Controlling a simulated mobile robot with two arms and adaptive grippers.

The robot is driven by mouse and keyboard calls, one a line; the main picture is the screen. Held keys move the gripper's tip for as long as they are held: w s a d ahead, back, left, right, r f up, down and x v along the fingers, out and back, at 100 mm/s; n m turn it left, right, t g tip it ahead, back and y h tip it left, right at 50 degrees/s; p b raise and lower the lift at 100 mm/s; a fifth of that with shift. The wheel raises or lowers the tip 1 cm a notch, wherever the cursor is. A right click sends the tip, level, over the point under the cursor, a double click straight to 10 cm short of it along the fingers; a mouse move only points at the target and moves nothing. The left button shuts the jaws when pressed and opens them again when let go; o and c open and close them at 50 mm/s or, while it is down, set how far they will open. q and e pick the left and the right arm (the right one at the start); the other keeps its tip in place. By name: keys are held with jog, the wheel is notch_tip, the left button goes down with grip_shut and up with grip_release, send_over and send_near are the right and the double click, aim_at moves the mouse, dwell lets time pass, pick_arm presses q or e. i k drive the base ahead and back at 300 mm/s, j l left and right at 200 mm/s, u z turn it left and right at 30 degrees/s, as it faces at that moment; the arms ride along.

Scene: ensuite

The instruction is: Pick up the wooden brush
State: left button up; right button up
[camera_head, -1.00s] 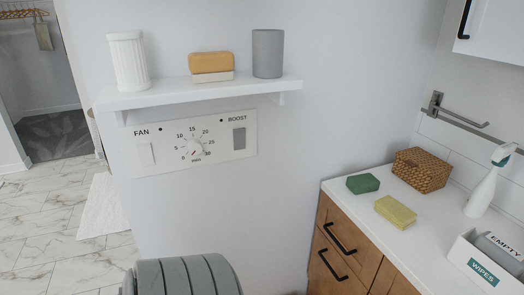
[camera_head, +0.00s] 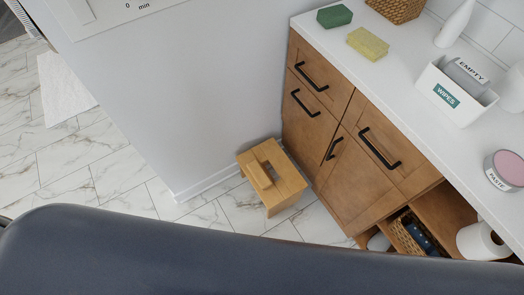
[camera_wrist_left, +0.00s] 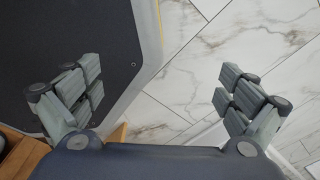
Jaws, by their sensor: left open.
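I see no certain wooden brush in the current views. A small wooden stool (camera_head: 283,196) stands on the floor against the wall, beside the cabinet. A narrow light-wood piece (camera_head: 258,174) shows on its top along a dark slot; I cannot tell whether it is a brush or part of the stool. My left gripper (camera_wrist_left: 160,70) is open and empty in the left wrist view, its two fingers wide apart above the floor. It does not show in the head view. My right gripper is not in view.
A wooden cabinet (camera_head: 322,130) with black handles fills the right. Its white counter (camera_head: 405,60) holds a green sponge (camera_head: 334,16), a yellow sponge (camera_head: 367,43) and a wipes box (camera_head: 450,95). A dark blue part of mine covers the bottom. Marble floor (camera_head: 105,165) is clear at left.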

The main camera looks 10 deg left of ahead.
aim_at(264, 181)
jog(key=u, duration=0.3)
jog(key=l+z, duration=0.2)
jog(key=z, duration=1.8)
jog(key=l+u, duration=0.1)
jog(key=u, duration=1.45)
jog(key=k+l, duration=0.15)
jog(key=k, duration=0.25)
jog(key=k+l, duration=0.15)
jog(key=k, duration=0.25)
jog(key=k+l+u, duration=0.1)
jog(key=k, duration=0.25)
